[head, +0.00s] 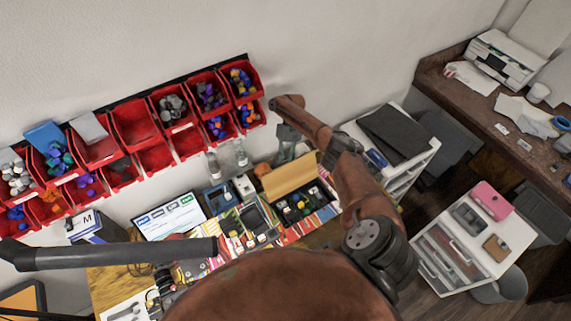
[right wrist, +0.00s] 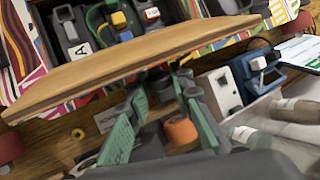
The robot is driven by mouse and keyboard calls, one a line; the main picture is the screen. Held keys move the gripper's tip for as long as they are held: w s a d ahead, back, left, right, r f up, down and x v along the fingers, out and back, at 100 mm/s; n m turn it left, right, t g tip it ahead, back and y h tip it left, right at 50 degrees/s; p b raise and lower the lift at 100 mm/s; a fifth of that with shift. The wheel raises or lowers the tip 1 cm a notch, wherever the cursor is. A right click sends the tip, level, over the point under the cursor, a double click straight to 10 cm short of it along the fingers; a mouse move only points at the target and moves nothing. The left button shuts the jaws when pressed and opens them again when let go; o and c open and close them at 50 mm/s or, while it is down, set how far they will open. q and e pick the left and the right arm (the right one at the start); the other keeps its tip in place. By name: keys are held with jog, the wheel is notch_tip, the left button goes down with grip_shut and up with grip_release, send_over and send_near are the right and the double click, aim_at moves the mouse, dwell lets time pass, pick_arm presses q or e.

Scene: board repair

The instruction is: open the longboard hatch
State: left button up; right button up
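The longboard (head: 322,217) lies on the workbench with a colourful striped surface. Its tan wooden hatch (head: 289,176) is tilted up along the far side, and the compartment with several dark parts shows in front of it. In the right wrist view the hatch (right wrist: 110,75) crosses the picture as a slanted panel. My right gripper (right wrist: 160,90) is open, its green-padded fingers apart just behind the hatch's lower edge; contact cannot be told. In the head view this gripper (head: 286,145) is above and behind the hatch. My left arm enters from the left; its gripper is not visible.
An orange roll (right wrist: 181,130) and a blue device (right wrist: 262,70) are close to my right fingers. Red bins (head: 135,125) hang on the wall behind. A tablet (head: 170,216) is left of the board. White drawers (head: 400,150) stand to the right.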

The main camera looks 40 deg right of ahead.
jog(key=o, duration=0.4)
jog(key=shift+o, duration=0.2)
jog(key=shift+w+d+r, duration=0.1)
jog(key=shift+d+r, duration=0.05)
jog(key=shift+r, duration=0.1)
pick_arm(q)
jog(key=shift+w, duration=0.6)
pick_arm(e)
jog(key=v, duration=0.6)
jog(key=shift+d+r, duration=0.15)
jog(key=shift+r, duration=0.25)
pick_arm(q)
jog(key=shift+r, duration=0.15)
pick_arm(e)
jog(key=shift+w, duration=0.15)
